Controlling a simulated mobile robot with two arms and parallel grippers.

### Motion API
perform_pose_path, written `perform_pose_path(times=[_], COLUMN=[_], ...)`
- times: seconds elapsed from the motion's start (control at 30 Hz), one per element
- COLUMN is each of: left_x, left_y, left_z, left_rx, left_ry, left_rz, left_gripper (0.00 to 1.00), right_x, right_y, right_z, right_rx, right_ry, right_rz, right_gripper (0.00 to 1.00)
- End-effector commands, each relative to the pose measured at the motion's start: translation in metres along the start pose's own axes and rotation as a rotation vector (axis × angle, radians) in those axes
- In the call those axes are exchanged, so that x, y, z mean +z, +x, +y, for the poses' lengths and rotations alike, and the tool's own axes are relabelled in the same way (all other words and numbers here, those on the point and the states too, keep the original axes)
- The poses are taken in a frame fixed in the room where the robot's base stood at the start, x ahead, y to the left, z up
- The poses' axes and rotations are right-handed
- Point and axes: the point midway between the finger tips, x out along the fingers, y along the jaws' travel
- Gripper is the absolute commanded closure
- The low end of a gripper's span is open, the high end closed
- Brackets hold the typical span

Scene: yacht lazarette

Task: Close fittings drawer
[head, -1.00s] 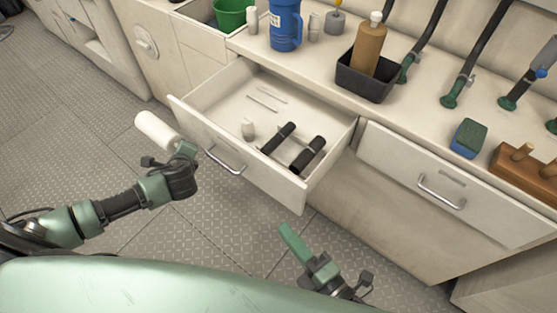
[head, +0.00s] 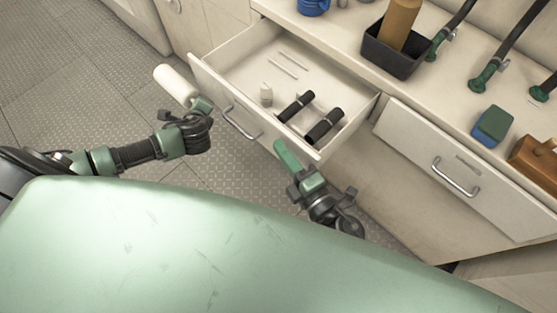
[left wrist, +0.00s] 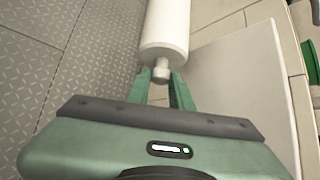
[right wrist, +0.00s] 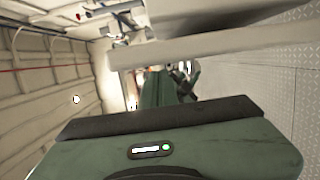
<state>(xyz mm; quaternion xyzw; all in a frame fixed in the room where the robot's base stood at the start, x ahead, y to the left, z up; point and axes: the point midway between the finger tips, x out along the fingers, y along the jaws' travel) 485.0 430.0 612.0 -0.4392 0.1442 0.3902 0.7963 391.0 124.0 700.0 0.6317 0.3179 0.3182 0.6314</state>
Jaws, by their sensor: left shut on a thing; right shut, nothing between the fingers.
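The fittings drawer (head: 222,98) stands pulled out from the counter front, with a metal bar handle (head: 240,122) on its face. My left gripper (head: 199,107) is shut on a white cylinder (head: 175,84), left of the drawer front; the cylinder also shows in the left wrist view (left wrist: 166,28). My right gripper (head: 287,157) is shut and empty, close to the right part of the drawer front. I cannot tell whether it touches. In the right wrist view, a pale panel edge spans above its fingers (right wrist: 157,88).
A closed drawer (head: 450,165) is to the right. On the counter stand a black bin (head: 392,52) with a brown bottle, hoses, a green-blue sponge (head: 492,125) and a wooden block (head: 535,158). The grey floor (head: 90,100) at left is clear.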

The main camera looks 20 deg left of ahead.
Motion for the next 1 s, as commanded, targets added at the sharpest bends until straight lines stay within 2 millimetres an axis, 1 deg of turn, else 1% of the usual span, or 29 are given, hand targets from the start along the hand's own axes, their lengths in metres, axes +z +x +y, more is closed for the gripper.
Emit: perform_pose_path(times=[0.13,0.5,0.63,0.77,0.87,1.0], left_x=[0.001,0.001,0.001,0.002,0.002,0.002], left_y=[0.000,0.000,-0.001,-0.001,-0.002,-0.002], left_z=[-0.001,-0.001,-0.001,-0.002,-0.002,-0.002], left_rx=[-0.001,-0.001,-0.001,-0.001,-0.001,-0.001], left_ry=[0.000,0.000,0.000,0.000,0.000,0.000], left_rz=[-0.001,-0.001,-0.001,-0.001,-0.001,-0.001], left_gripper=[1.00,1.00,1.00,1.00,1.00,1.00], right_x=[0.006,0.008,0.015,0.031,0.051,0.086], right_y=[0.001,0.001,0.003,0.007,0.012,0.021], right_z=[0.000,0.000,0.000,0.000,0.001,0.000], right_rx=[0.000,-0.001,-0.001,-0.001,0.000,0.000], right_ry=[-0.001,0.000,-0.001,-0.003,-0.005,-0.006], right_rz=[0.000,0.000,0.000,0.000,-0.001,-0.002], right_gripper=[1.00,1.00,1.00,1.00,1.00,1.00])
